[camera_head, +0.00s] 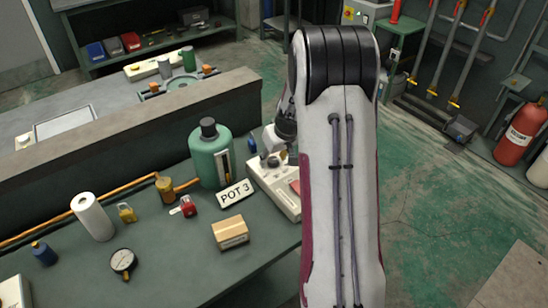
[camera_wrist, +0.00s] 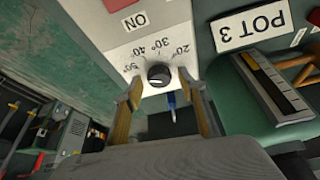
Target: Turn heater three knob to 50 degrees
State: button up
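The heater (camera_head: 268,182) is a pale box beside the POT 3 sign in the head view, partly hidden by my arm. In the wrist view its pale panel (camera_wrist: 150,50) appears upside down, with marks from 20° to 50° and the word ON. The black round knob (camera_wrist: 158,75) sits below these marks. A light mark shows on the knob, but I cannot tell exactly which number it points to. My gripper (camera_wrist: 161,82) is open, with one yellowish finger on each side of the knob. Gaps seem to show; contact is unclear. In the head view my arm hides most of the gripper.
A green pot (camera_head: 209,160) stands close beside the heater, behind the POT 3 sign (camera_head: 236,193). A cardboard box (camera_head: 230,232), a red padlock (camera_head: 188,207), a paper roll (camera_head: 92,216) and a gauge (camera_head: 123,262) are on the bench. The bench front is partly clear.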

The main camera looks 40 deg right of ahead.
jog(key=shift+r, duration=0.2)
jog(key=v, duration=1.1)
jog(key=shift+s+r, duration=0.25)
jog(key=shift+m, duration=0.3)
dwell(0.4)
jog(key=s+a+r, duration=0.4)
jog(key=s+a, duration=0.4)
jog(key=s+a+r+n, duration=0.1)
jog(key=s+a+r, duration=0.2)
jog(key=s+a, duration=0.6)
jog(key=s+a+r+n+t, duration=0.1)
jog(key=s+a+r, duration=0.3)
jog(key=s+a, duration=0.4)
jog(key=shift+s+a+r+y, duration=0.3)
jog(key=shift+s+a+r, duration=0.1)
jog(key=shift+a, duration=0.25)
dwell(0.8)
